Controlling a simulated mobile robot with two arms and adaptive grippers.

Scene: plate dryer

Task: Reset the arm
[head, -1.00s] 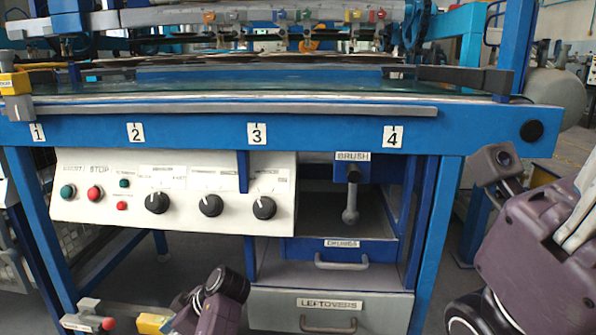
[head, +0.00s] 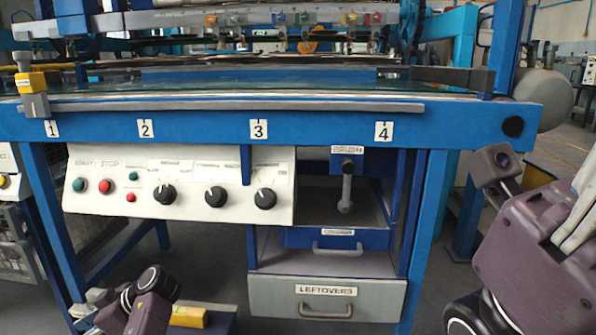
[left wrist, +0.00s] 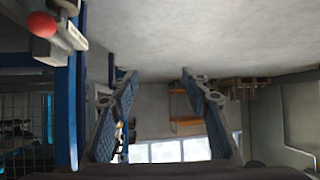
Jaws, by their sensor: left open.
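My left arm shows as a purple link with a black joint (head: 145,300) at the bottom left of the head view, low in front of the machine. In the left wrist view my left gripper (left wrist: 156,80) is open, its two blue-grey fingers wide apart with nothing between them. My right arm (head: 545,235) is at the right edge of the head view, a purple link beside the machine's right leg. Its gripper is not visible.
The blue machine has a long table edge (head: 330,131) numbered 1 to 4. Below are a white control panel (head: 110,205) with buttons and knobs, a hanging brush (head: 346,190), and a grey leftovers drawer (head: 380,295), shut. A yellow block (head: 188,316) lies low left.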

